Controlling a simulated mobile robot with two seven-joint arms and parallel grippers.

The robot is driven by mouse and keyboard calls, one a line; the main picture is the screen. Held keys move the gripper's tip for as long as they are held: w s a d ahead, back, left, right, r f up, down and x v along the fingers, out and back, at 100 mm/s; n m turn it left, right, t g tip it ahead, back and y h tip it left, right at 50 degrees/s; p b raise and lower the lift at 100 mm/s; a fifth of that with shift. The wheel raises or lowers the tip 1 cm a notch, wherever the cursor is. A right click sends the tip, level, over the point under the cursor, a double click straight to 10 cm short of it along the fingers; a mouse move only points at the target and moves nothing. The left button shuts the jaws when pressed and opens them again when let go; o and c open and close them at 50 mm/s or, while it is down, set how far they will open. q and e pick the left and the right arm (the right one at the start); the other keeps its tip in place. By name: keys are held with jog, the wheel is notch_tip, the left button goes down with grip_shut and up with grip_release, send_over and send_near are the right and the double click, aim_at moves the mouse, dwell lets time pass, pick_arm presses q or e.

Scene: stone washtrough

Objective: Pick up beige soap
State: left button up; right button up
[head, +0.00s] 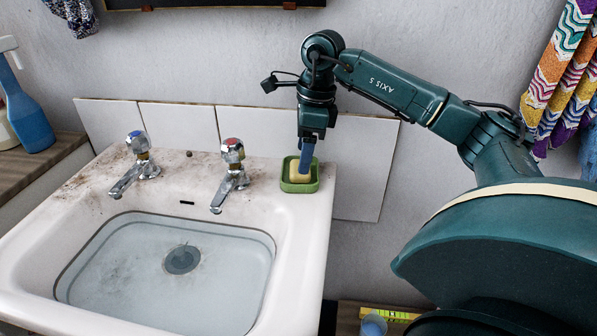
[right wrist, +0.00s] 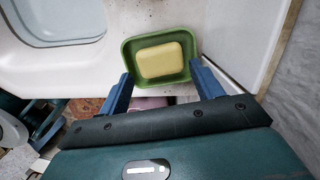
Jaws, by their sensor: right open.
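The beige soap (head: 298,173) lies in a green soap dish (head: 286,185) on the back right corner of the sink. In the right wrist view the soap (right wrist: 161,60) sits inside the rim of the dish (right wrist: 128,58), ahead of my fingers. My right gripper (head: 307,158) points down at the soap from above; one blue finger partly covers the soap in the head view. In the right wrist view my right gripper (right wrist: 163,92) is open, its two blue fingers spread wider than the soap, nothing between them. My left gripper is not in view.
The white sink (head: 318,222) holds water in its basin. Two chrome taps, one blue-marked (head: 136,165) and one red-marked (head: 231,175), stand left of the dish. White tiles (head: 180,128) back the sink. A blue spray bottle (head: 27,115) stands far left; patterned towels (head: 558,70) hang right.

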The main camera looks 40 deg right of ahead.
aim_at(295, 177)
jog(key=f, duration=0.3)
jog(key=shift+w+a+f, duration=0.2)
jog(key=shift+f, duration=0.05)
jog(key=c, duration=0.7)
jog(key=shift+c, duration=0.2)
jog(key=shift+r, duration=0.1)
